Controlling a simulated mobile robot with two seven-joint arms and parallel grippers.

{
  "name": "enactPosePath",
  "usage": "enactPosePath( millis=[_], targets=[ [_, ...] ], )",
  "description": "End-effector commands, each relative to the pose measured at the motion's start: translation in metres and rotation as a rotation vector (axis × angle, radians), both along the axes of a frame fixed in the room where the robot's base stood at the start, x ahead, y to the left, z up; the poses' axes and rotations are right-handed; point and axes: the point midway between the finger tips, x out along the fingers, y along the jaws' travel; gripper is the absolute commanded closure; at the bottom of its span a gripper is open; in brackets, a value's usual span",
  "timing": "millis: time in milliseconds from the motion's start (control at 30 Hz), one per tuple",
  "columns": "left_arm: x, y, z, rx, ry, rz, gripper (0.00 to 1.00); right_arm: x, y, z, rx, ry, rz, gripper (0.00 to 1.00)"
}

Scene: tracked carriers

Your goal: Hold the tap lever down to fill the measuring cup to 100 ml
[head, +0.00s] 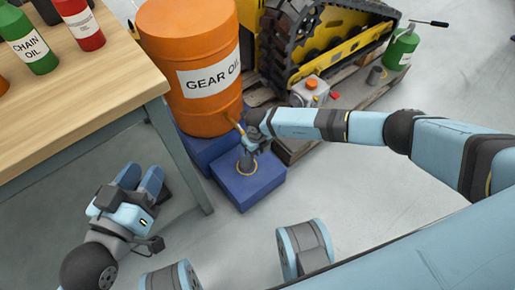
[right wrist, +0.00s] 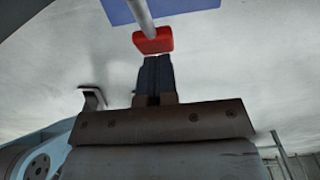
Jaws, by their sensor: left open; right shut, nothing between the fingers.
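An orange drum (head: 190,60) labelled GEAR OIL has a brass tap (head: 236,124) low on its front. The tap's lever ends in a red grip (right wrist: 153,40) on a grey rod in the right wrist view. My right gripper (right wrist: 155,60) is shut and empty, its fingertips right at the red grip; I cannot tell whether they touch. In the head view the right gripper (head: 252,138) covers most of the lever. The measuring cup (head: 247,164) stands below the tap on a blue block; its liquid level cannot be read. My left gripper (head: 140,177) is open and empty, beside the table.
The blue block (head: 245,193) stands on the floor before the drum. A wooden table (head: 90,105) with oil bottles (head: 30,45) is at left. A yellow tracked machine (head: 335,40) on a pallet, with a green bottle (head: 401,48), is behind. Floor at right is clear.

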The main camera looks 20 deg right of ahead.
Motion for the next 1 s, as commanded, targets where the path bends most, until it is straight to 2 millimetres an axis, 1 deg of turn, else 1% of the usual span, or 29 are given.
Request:
enactPosePath(
  millis=[400, 767, 1000],
  targets=[
    [-0.001, 0.000, 0.002, -0.006, -0.001, 0.002, 0.57, 0.001, 0.000, 0.001, 0.000, -0.001, 0.000, 1.00],
    [-0.001, 0.000, 0.015, -0.002, 0.002, 0.001, 0.57, 0.001, 0.000, 0.017, 0.000, -0.001, 0.000, 1.00],
    [-0.001, 0.000, 0.015, -0.001, 0.002, 0.001, 0.57, 0.000, 0.000, 0.016, 0.000, -0.001, 0.000, 1.00]
  ],
)
